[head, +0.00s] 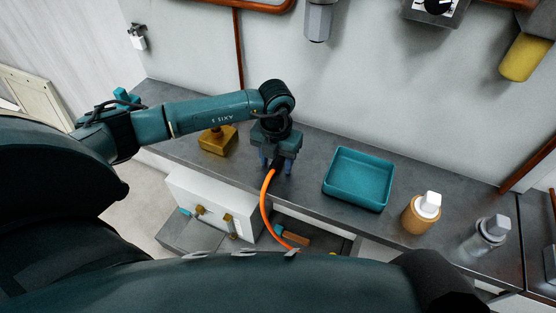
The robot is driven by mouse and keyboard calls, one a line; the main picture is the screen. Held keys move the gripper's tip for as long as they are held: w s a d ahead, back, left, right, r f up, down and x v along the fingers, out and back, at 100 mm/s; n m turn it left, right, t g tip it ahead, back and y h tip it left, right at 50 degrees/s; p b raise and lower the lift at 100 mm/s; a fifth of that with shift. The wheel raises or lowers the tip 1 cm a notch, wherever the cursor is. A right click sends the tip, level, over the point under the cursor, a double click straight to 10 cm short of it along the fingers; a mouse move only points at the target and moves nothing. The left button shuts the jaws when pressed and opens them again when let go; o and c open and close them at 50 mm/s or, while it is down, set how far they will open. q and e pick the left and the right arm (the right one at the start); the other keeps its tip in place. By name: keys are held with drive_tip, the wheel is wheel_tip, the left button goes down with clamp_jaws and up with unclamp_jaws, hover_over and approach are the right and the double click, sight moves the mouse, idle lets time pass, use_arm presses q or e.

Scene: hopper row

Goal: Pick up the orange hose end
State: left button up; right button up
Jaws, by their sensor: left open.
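The orange hose (264,205) curves up from the open drawer area below the counter to the counter's front part. Its dark upper end (277,165) lies directly under my left gripper (276,168). The gripper points down, with its blue-tipped fingers on either side of the hose end. The jaws are open. I cannot tell whether a finger touches the hose. The hose's lower part disappears behind my own body. My right gripper is not in view.
A teal tray (340,188) stands on the counter right of the gripper. A brass-coloured block (217,140) is on its left. An orange-brown bottle (420,213) and a clear bottle (484,237) stand further right. A white box with valves (212,204) sits below the counter's front edge.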

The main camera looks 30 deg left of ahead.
sight(276, 162)
use_arm(q)
drive_tip(key=c, duration=1.1)
drive_tip(key=shift+o, duration=0.2)
drive_tip(key=shift+r, duration=0.1)
wheel_tip(276, 162, up, 10)
drive_tip(key=shift+b, duration=0.45)
